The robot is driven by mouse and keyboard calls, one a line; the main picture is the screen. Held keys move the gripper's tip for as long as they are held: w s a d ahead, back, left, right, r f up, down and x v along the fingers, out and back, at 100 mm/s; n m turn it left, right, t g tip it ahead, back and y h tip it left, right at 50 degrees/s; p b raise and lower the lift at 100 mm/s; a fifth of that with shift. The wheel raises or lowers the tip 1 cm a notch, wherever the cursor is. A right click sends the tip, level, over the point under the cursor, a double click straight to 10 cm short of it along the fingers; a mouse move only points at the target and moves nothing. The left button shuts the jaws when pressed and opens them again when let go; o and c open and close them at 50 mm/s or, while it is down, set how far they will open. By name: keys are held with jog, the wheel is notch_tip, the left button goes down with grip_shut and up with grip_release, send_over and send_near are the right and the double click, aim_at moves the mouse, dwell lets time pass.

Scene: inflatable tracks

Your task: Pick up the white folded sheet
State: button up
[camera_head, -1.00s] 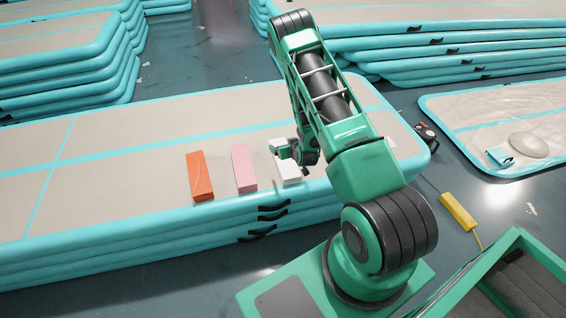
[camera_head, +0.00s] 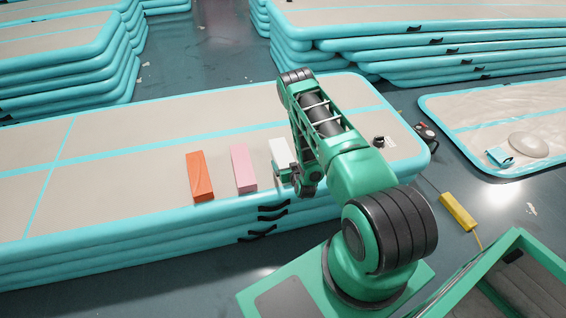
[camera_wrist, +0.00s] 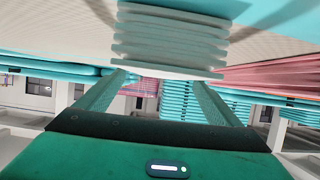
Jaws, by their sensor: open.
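The white folded sheet (camera_head: 281,150) lies on the near inflatable track, right of the pink one. Its near end is hidden behind my gripper in the head view. In the wrist view, which looks upside down, the sheet (camera_wrist: 170,42) shows as a pale layered stack at the top centre. My gripper (camera_head: 287,176) is low at the sheet's near end, by the track's front edge. In the wrist view its two fingers (camera_wrist: 162,82) are apart, with the sheet beyond and roughly between the tips. I cannot tell whether they touch it.
A pink folded piece (camera_head: 243,168) and an orange one (camera_head: 200,176) lie to the left on the beige track (camera_head: 120,160). The pink one also shows at the right of the wrist view (camera_wrist: 270,75). Black handles (camera_head: 272,211) stick out from the track's front side.

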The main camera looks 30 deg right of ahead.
aim_at(284, 156)
jog(key=shift+x, duration=2.7)
jog(key=shift+r, duration=0.1)
jog(key=c, duration=1.5)
jog(key=shift+w, duration=0.1)
jog(key=shift+c, duration=0.6)
jog(key=shift+r, duration=0.15)
